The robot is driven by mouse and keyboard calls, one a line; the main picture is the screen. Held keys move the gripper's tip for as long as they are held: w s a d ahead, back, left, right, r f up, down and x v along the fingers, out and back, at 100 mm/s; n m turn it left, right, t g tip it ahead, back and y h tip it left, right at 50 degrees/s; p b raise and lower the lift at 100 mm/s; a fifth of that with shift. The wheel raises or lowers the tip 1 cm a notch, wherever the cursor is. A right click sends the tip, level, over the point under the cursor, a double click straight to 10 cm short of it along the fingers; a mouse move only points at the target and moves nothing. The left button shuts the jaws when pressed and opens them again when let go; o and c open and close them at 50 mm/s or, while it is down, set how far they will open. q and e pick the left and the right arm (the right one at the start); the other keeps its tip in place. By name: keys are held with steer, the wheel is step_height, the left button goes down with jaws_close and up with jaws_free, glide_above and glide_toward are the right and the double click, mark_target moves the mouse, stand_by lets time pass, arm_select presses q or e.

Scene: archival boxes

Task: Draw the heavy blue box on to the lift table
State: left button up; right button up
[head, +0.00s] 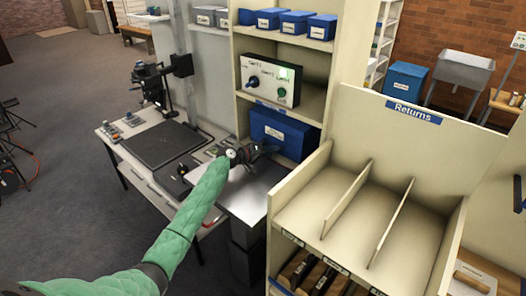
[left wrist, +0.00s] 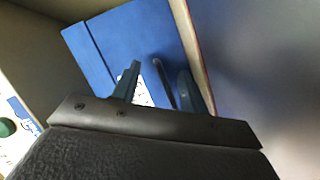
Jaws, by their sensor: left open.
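The blue box (head: 285,133) stands in the lowest visible bay of the beige shelf, behind the lift table (head: 250,187) with its bare metal top. My left gripper (head: 268,149) is just in front of the box's lower front face. In the left wrist view the blue box (left wrist: 128,35) shows a white label and a dark handle (left wrist: 164,82). The open fingers of my left gripper (left wrist: 160,90) are on either side of the handle; I cannot tell whether they touch it. My right gripper is not in view.
A control panel (head: 270,80) with knobs and a lit green part sits in the bay above. Smaller blue boxes (head: 294,22) line the upper shelf. A bench (head: 160,146) with a camera stand is on the left. The Returns rack (head: 340,200) stands close on the right.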

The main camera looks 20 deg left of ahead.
arm_select(q)
steer(key=shift+p+x, duration=0.4)
steer(key=shift+x, duration=1.25)
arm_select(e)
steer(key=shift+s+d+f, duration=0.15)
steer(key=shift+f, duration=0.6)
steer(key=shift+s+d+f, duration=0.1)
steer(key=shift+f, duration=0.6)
arm_select(q)
jaws_close()
